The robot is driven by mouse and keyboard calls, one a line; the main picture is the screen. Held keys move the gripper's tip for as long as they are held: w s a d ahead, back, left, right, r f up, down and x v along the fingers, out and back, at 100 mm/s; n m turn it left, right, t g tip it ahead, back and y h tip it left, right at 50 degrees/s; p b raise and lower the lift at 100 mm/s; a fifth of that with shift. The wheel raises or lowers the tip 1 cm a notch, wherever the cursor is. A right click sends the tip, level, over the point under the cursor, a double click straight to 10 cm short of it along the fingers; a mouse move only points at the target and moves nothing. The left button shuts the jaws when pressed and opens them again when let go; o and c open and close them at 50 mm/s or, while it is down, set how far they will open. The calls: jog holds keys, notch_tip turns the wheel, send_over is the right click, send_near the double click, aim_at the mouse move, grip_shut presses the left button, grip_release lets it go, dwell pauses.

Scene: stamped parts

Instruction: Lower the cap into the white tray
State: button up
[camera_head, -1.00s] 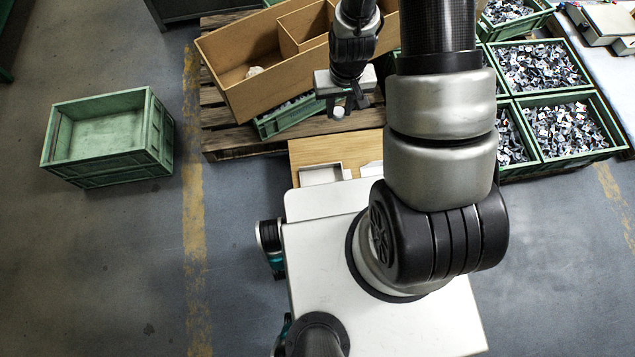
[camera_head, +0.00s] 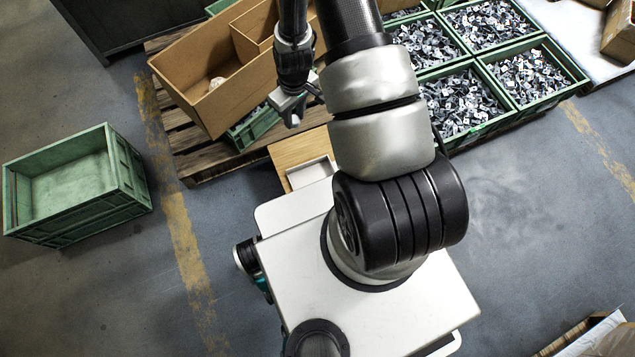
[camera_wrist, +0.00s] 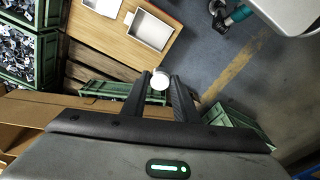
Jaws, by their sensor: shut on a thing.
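My gripper (camera_wrist: 160,90) is shut on the cap (camera_wrist: 160,81), a small white round piece held between the fingertips in the wrist view. In the head view my gripper (camera_head: 291,117) hangs near the cardboard box and the far end of the wooden board; the cap is too small to make out surely there. The white tray (camera_wrist: 149,30) is a shallow, empty-looking rectangle on the wooden board (camera_wrist: 115,38), above the cap in the wrist view and apart from it. In the head view the white tray (camera_head: 318,167) is partly hidden by my arm.
A second white tray (camera_wrist: 104,6) is cut off at the wrist view's top. A cardboard box (camera_head: 208,104) rests on a wooden pallet (camera_head: 187,152). Green crates (camera_head: 507,113) of stamped parts stand right. An empty green crate (camera_head: 75,205) stands left on open floor.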

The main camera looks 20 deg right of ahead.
jog(key=w+d+f+n+b, duration=0.25)
jog(key=f+b, duration=0.25)
jog(key=f, duration=1)
jog(key=n+y+b, duration=0.1)
jog(key=n+b, duration=0.5)
jog(key=b, duration=0.1)
send_over(313, 179)
notch_tip(313, 179, down, 17)
notch_tip(313, 179, down, 10)
jog(key=b, duration=0.6)
jog(key=shift+s+d, duration=0.2)
jog(key=shift+s, duration=0.1)
jog(key=shift+f+m, duration=0.1)
jog(key=shift+m, duration=0.15)
jog(key=shift+f+b, duration=1.05)
jog(key=shift+f, duration=1.15)
jog(key=shift+f, duration=2.5)
jog(key=o, duration=1.1)
jog(key=shift+c, duration=0.2)
